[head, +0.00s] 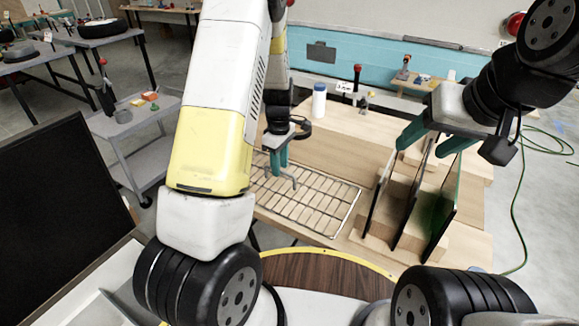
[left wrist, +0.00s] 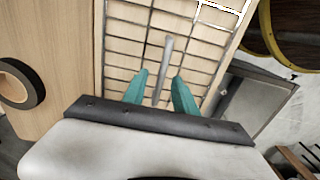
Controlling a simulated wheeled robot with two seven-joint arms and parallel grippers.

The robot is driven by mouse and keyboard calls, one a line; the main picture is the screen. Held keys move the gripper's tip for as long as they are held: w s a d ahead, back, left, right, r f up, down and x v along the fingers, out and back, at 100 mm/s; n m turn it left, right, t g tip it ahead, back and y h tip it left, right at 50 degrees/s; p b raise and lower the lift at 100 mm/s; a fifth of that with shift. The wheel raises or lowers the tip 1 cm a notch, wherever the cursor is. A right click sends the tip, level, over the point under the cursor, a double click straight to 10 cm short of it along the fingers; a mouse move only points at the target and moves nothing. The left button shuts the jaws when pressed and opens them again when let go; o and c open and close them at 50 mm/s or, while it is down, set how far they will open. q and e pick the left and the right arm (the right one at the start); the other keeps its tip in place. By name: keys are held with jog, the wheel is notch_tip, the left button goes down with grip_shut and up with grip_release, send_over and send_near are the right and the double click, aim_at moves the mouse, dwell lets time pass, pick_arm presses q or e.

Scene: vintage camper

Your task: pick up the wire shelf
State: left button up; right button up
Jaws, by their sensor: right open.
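The wire shelf (head: 318,203) is a flat metal grid lying on the light wooden table. It also fills the upper middle of the left wrist view (left wrist: 190,50). A grey bar (left wrist: 163,68) stands out over the grid and may be a handle. My left gripper (head: 279,160) is over the shelf's far left part, pointing down. In the left wrist view its teal fingers (left wrist: 160,80) are open on either side of the grey bar, with gaps visible. My right gripper (head: 435,140) is open above the slotted rack; whether it touches a panel I cannot tell.
A wooden rack (head: 372,241) with upright dark panels (head: 408,205) stands right of the shelf. A white bottle (head: 319,101) stands behind, and a black ring (left wrist: 18,84) lies beside the shelf. A brown round top with yellow edge (head: 325,275) is in front.

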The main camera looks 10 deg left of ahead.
aim_at(280, 177)
pick_arm(q)
jog(key=shift+f, duration=1.6)
grip_shut()
jog(key=shift+r, duration=0.1)
